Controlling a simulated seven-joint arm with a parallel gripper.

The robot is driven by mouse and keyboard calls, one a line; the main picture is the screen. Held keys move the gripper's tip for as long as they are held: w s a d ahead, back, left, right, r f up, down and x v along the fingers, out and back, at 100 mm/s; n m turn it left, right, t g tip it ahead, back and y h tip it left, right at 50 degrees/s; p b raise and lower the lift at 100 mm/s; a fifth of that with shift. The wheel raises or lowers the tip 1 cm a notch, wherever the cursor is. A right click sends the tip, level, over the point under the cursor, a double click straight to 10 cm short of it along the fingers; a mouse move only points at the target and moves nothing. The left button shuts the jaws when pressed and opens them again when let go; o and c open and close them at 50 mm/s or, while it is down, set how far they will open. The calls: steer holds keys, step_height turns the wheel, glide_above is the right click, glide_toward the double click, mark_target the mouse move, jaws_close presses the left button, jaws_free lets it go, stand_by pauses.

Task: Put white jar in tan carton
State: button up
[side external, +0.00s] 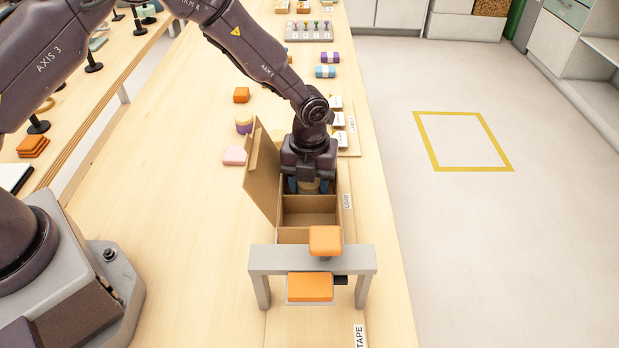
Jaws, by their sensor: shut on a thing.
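The tan carton (292,236) stands open on the bench, its tall flap (262,172) raised on the left. My gripper (308,187) points down at the carton's far part, its fingertips at or inside the opening. It is shut on a small pale thing, the white jar (309,187), which shows only in part between the fingers. The gripper and the carton's walls hide the rest. I cannot tell whether the jar touches the carton floor. The near part of the carton looks empty.
A grey frame with orange blocks (325,240) stands just in front of the carton. The raised flap is close to my gripper's left. The bench's left middle is clear.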

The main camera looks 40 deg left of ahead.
steer(key=shift+f, duration=0.15)
steer(key=o, duration=1)
steer(key=c, duration=0.3)
steer(key=shift+c, duration=0.2)
step_height(320, 180, up, 13)
steer(key=shift+f, duration=0.15)
stand_by(1.0)
stand_by(0.5)
